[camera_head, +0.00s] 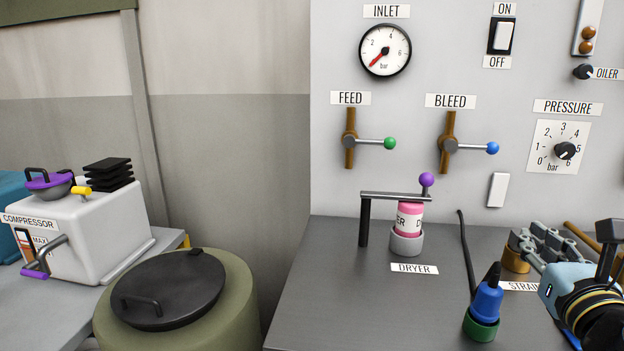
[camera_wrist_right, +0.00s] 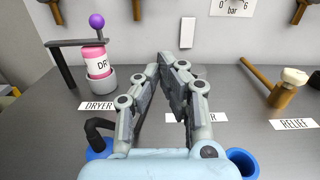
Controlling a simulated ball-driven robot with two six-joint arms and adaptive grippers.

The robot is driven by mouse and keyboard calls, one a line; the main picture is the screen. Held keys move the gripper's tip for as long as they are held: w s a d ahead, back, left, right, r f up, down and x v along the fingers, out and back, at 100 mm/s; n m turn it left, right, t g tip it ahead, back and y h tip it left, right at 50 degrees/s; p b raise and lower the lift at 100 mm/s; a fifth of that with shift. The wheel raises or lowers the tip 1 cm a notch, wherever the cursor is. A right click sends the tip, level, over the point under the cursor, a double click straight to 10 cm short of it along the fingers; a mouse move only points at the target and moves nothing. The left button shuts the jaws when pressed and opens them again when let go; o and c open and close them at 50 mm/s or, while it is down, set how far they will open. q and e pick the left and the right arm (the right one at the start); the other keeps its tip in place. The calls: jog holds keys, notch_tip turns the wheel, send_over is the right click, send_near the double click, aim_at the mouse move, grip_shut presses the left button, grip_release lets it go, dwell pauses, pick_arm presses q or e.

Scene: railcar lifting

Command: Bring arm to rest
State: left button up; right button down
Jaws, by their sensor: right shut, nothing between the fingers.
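My right gripper (camera_head: 522,240) reaches in from the right edge, above the bench and behind the blue-and-green bottle. In the right wrist view its two grey fingers (camera_wrist_right: 170,62) come together at the tips with nothing between them. Its light blue body is near the STRAINER label, which it partly hides. The fingers point toward the panel wall, apart from the DRYER to their left. My left gripper is not in view.
The bench (camera_head: 330,290) carries the pink DRYER canister (camera_head: 408,219) under a clamp bar, and a blue bottle (camera_head: 487,302) in a green base. A brown-handled RELIEF part (camera_wrist_right: 270,88) stands right of the fingers. A COMPRESSOR (camera_head: 85,235) and lidded drum (camera_head: 170,290) stand left.

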jog(key=s+d+f+m+g+h, duration=0.1)
jog(key=s+f+m+g, duration=0.4)
jog(key=m, duration=0.6)
jog(key=s+f+m+g+h, duration=0.1)
jog(key=s+f+m+g, duration=0.15)
jog(key=s+m, duration=0.6)
jog(key=s+a+f+m+g+y, duration=0.2)
jog(key=s+a+m+g+y, duration=0.1)
jog(key=s+a+m, duration=0.3)
jog(key=s+a+f+m+g+y, duration=0.25)
jog(key=s+a+m+g, duration=0.2)
jog(key=s+m, duration=0.3)
notch_tip(320, 180, down, 30)
jog(key=s+d+b, duration=0.2)
jog(key=d+b, duration=0.1)
jog(key=s+f+g+b, duration=0.2)
jog(key=s+f, duration=1.5)
jog(key=s, duration=0.1)
jog(key=shift+d+f+b, duration=0.3)
jog(key=shift+f+b, duration=0.1)
